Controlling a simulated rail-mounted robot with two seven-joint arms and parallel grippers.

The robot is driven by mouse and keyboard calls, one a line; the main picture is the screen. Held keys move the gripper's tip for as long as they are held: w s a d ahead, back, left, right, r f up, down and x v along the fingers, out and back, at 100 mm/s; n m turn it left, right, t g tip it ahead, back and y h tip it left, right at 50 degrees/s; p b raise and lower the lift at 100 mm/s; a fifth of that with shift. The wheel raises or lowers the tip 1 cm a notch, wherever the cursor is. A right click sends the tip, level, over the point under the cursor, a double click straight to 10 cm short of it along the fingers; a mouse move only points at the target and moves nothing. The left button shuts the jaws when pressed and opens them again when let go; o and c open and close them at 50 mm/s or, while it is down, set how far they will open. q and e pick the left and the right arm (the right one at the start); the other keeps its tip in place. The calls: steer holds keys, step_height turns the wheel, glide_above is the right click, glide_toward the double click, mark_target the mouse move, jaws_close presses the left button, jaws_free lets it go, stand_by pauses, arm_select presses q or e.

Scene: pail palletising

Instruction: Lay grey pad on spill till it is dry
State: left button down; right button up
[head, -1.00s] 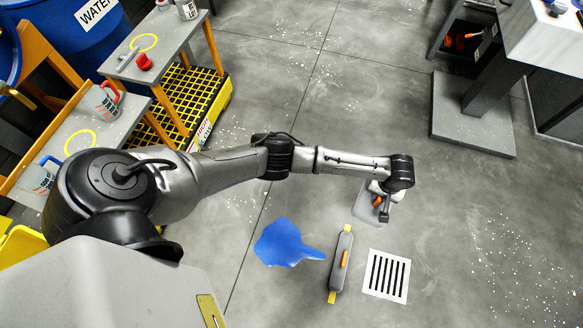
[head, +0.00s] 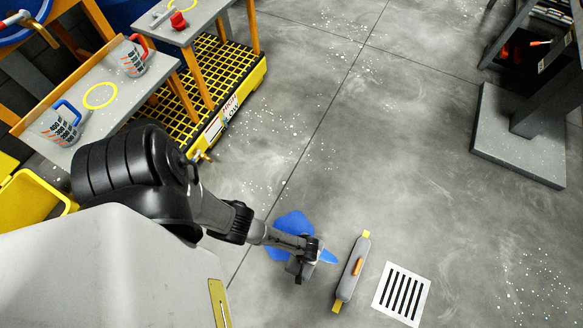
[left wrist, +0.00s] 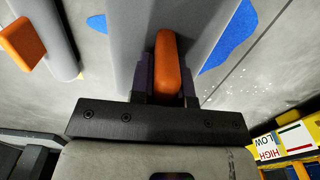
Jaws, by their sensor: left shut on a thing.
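The blue spill (head: 289,224) lies on the grey floor, partly covered by my left arm in the head view. My left gripper (head: 301,268) is low over the spill's near side. In the left wrist view my left gripper (left wrist: 168,85) is shut on the upright orange handle of the grey pad (left wrist: 130,40). Blue spill (left wrist: 232,38) shows out past the pad on both sides. The pad is mostly hidden by my gripper in the head view. I cannot tell whether it touches the floor. My right gripper is not in view.
A grey boom (head: 349,280) with yellow ends and an orange handle lies right of the spill, beside a white slotted drain (head: 402,293). A yellow grated containment pallet (head: 247,85) and tables with mugs stand at upper left.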

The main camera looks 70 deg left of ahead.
arm_select(q)
steer(key=f, duration=0.1)
steer(key=s+a+f+b, duration=0.1)
steer(key=s+f, duration=0.1)
steer(key=shift+a+b, duration=0.25)
steer(key=shift+b, duration=0.1)
steer(key=a+f+b, duration=0.4)
steer(key=a+b, duration=0.1)
steer(key=a+f+b, duration=0.5)
steer(key=shift+w+f, duration=0.1)
steer(key=shift+f, duration=0.15)
steer(key=shift+r, duration=0.1)
steer(key=shift+f, duration=0.2)
steer(key=c, duration=1.1)
jaws_free()
